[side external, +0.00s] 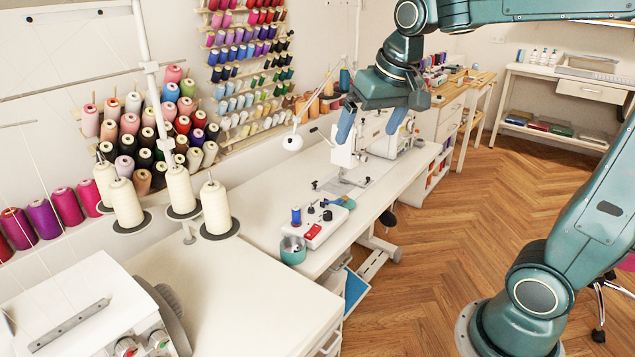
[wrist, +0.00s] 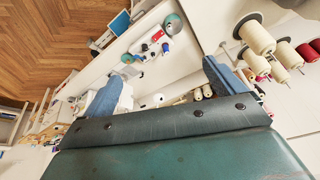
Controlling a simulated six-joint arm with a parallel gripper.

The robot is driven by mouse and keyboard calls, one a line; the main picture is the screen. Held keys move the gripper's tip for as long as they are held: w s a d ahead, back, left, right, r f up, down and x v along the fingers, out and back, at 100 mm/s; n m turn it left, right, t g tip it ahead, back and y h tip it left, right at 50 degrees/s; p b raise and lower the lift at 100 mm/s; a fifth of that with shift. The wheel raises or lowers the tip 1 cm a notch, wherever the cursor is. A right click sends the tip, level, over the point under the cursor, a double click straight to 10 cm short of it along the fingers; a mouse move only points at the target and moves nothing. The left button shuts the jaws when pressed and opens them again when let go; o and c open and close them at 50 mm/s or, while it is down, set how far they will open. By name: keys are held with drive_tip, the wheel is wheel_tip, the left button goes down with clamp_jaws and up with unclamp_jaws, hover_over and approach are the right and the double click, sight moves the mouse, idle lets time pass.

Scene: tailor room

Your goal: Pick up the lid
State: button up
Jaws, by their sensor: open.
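A small teal pot (side external: 293,251) with a grey round top stands at the near edge of the white sewing table; I cannot tell whether this top is a loose lid. The pot also shows at the top of the wrist view (wrist: 173,19). No other clear lid is visible. My gripper (side external: 366,136) is open and empty, high above the table by the sewing machine, behind and to the right of the pot. Its two blue fingers are spread wide in the wrist view (wrist: 160,72), with the pot beyond them.
A white tray (side external: 315,228) with a blue spool and small tools lies beside the pot. A teal tool (side external: 342,201) is behind it. The sewing machine (side external: 347,152) and a white lamp (side external: 292,142) stand near my gripper. Cream thread cones (side external: 215,208) stand left.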

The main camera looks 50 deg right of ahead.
drive_tip(key=w+d+f+m+g, duration=0.1)
drive_tip(key=w+d+f+m, duration=0.2)
drive_tip(key=w+d, duration=0.4)
drive_tip(key=w+d+f+m+g, duration=0.1)
drive_tip(key=w+d+f+m, duration=0.1)
drive_tip(key=w+d+f, duration=0.45)
drive_tip(key=w+d+f+m+g, duration=0.1)
drive_tip(key=w+d+f+m, duration=0.1)
drive_tip(key=w+d+f, duration=0.2)
drive_tip(key=w+d+f+m, duration=0.3)
drive_tip(key=w+d+f, duration=0.1)
drive_tip(key=d+f, duration=0.6)
wheel_tip(320, 180, down, 2)
drive_tip(key=shift+w+f+g+h, duration=0.1)
drive_tip(key=shift+w+g+h, duration=0.05)
drive_tip(key=shift+g+h, duration=0.25)
drive_tip(key=shift+d, duration=0.1)
hover_over(345, 197)
drive_tip(key=shift+a+f, duration=0.15)
drive_tip(key=shift+f, duration=1.95)
drive_tip(key=shift+a+f, duration=0.15)
drive_tip(key=shift+f, duration=1.95)
drive_tip(key=shift+d+f, duration=0.15)
drive_tip(key=shift+f, duration=1.15)
drive_tip(key=shift+d+f, duration=0.15)
drive_tip(key=shift+f, duration=1.1)
